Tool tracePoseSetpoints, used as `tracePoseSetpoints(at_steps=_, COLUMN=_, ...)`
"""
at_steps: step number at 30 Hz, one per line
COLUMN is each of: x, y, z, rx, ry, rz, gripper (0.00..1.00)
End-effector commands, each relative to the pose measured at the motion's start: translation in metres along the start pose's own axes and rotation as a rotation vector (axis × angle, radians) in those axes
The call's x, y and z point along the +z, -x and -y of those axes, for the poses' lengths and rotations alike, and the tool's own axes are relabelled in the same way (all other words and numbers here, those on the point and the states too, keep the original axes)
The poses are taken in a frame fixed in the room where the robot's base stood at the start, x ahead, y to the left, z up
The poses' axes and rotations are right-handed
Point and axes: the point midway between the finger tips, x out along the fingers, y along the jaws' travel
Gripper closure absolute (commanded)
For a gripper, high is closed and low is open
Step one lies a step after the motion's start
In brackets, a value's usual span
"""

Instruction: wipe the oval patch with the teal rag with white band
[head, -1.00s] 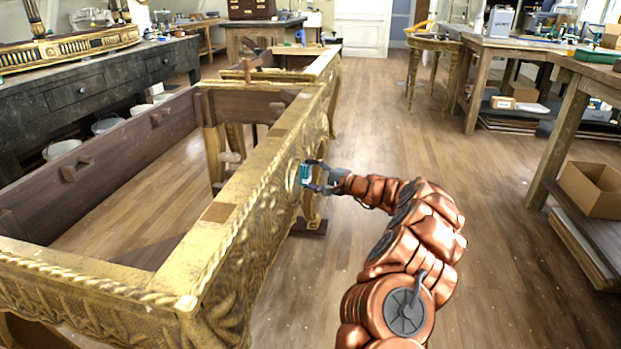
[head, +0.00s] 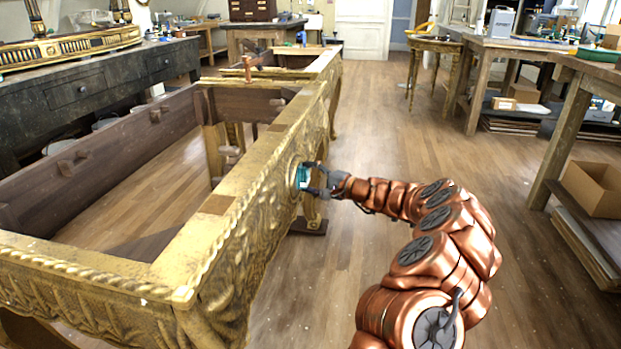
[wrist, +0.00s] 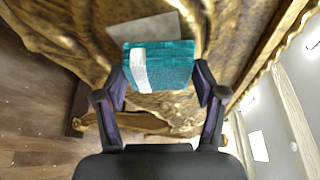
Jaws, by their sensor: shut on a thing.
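The gilt console frame (head: 262,190) has a carved side facing my arm. On that side is a pale oval patch (head: 293,176), partly covered by the rag. The teal rag (head: 301,177) is a folded block, and its white band (wrist: 139,70) shows in the wrist view. My gripper (head: 312,178) is shut on the rag (wrist: 172,66), with one finger at each side. The rag is at the carved face; I cannot tell whether it touches. In the wrist view a pale grey area lies just beyond the rag.
A dark workbench (head: 80,92) stands at the left. Workbenches with a cardboard box (head: 594,188) below stand at the right. The wooden floor (head: 365,130) between the console and the right benches is clear.

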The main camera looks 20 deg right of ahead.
Motion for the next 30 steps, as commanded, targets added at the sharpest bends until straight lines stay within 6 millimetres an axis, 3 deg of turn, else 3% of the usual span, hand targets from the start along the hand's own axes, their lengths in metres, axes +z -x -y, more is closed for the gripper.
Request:
tracePoseSetpoints(at_steps=21, x=0.041, y=0.012, z=-0.01, rx=0.001, ry=-0.001, rz=0.005, gripper=0.58)
tracePoseSetpoints(at_steps=30, x=0.045, y=0.011, z=-0.009, rx=0.003, ry=0.001, rz=0.01, gripper=0.58)
